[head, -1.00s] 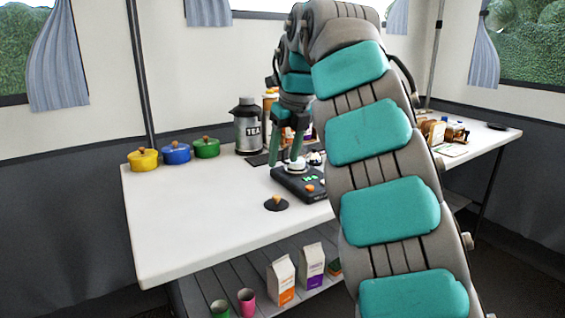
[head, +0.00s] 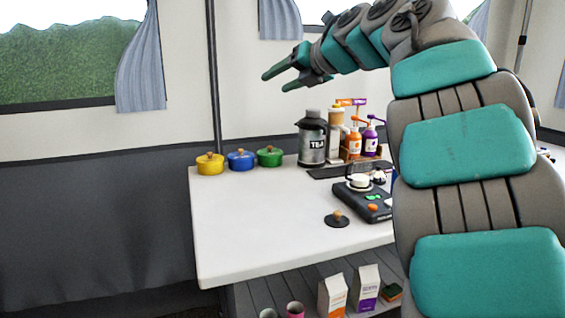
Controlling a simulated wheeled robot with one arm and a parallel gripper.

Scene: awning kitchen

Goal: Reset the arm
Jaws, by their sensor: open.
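My gripper (head: 285,75) is at the upper middle of the head view, raised well above the table. Its two green fingers are apart and point left, with nothing between them. My arm bends over from the right side and covers the right part of the table. The gripper touches nothing.
The white table (head: 265,225) holds yellow (head: 210,165), blue (head: 241,161) and green (head: 270,157) pots, a tea dispenser (head: 312,142), pump bottles (head: 354,142), a black device (head: 364,200) and a dark lid (head: 337,219). Cartons (head: 332,296) stand on the shelf below. The table's left front is clear.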

